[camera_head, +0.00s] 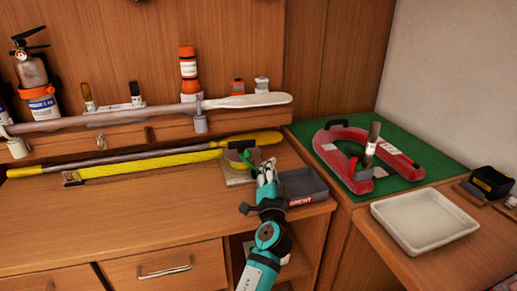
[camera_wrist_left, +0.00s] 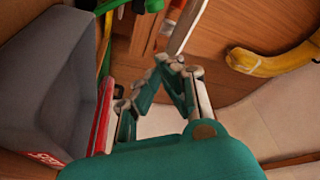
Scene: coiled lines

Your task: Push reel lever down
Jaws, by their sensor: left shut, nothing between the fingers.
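In the left wrist view, green parts (camera_wrist_left: 104,12) show at the top, beyond my fingers. My left gripper also shows in that view (camera_wrist_left: 172,62), with its fingers closed together and empty. A pale bar with an orange end (camera_wrist_left: 185,25) lies just beyond the fingertips. I cannot tell whether they touch it. My right gripper is not in view.
A grey bin (camera_head: 302,188) stands close right of the gripper; it also fills the left of the wrist view (camera_wrist_left: 45,75). A yellow-handled pole (camera_head: 255,138) lies behind. Right are a red U-shaped float (camera_head: 400,163) on a green mat (camera_head: 440,165) and a white tray (camera_head: 425,222).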

